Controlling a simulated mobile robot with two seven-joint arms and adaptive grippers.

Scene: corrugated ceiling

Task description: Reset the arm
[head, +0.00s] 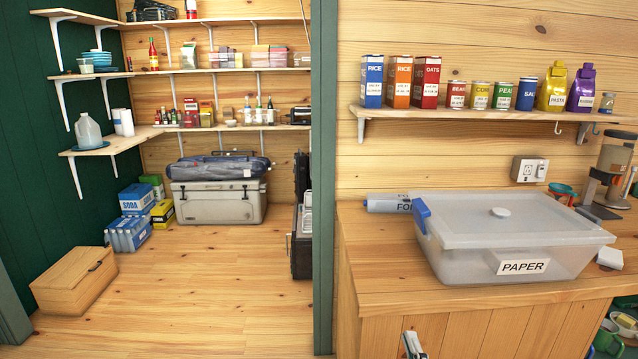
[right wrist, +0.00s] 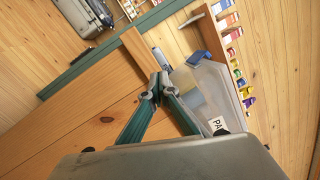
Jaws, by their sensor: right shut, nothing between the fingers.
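My right gripper (head: 412,345) shows only as a small tip at the bottom edge of the head view, in front of the wooden counter's front face. In the right wrist view the right gripper (right wrist: 155,84) has its two fingers brought together at the tips, with nothing held between them. The wooden counter (head: 385,270) lies beyond the fingers. My left gripper is in neither view.
A lidded clear bin marked PAPER (head: 450,262) stands on the counter beside a foil roll (head: 388,203). A shelf (head: 470,115) with boxes, cans and bags hangs above. A green post (head: 324,170) borders the counter's left. Open floor (head: 200,300) lies left, with a wooden box (head: 73,280).

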